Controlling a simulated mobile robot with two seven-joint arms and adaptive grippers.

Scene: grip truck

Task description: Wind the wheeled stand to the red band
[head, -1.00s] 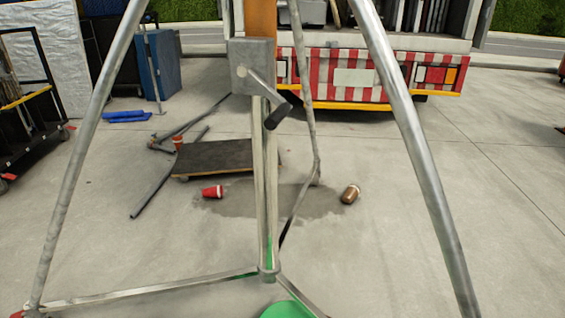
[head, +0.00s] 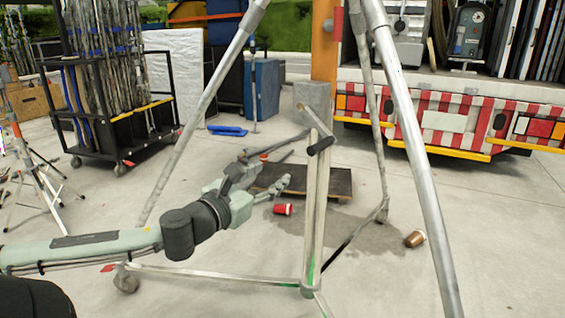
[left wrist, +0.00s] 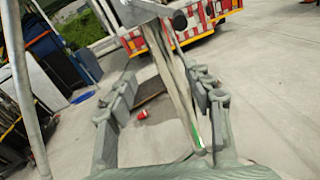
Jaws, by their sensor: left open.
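The wheeled stand has slanting silver legs (head: 415,165), a wheel at its lower left foot, and an upright silver centre column (head: 315,215). A grey crank box (head: 313,97) sits on the column, with an orange post (head: 325,45) rising above it. The crank arm slants down right to a black handle (head: 320,146). A small red patch (head: 338,22) shows beside the post's top; I cannot tell if it is the band. My left gripper (head: 274,170) is open and empty, left of the column and below the handle. In the left wrist view the handle (left wrist: 180,20) is beyond the fingers.
A low dark dolly (head: 325,182) lies behind the column. A red cup (head: 283,209) and a brown cup (head: 415,239) lie on the floor. A striped truck (head: 460,125) stands at the back right, a loaded black rack (head: 115,140) at the left. The right foreground floor is clear.

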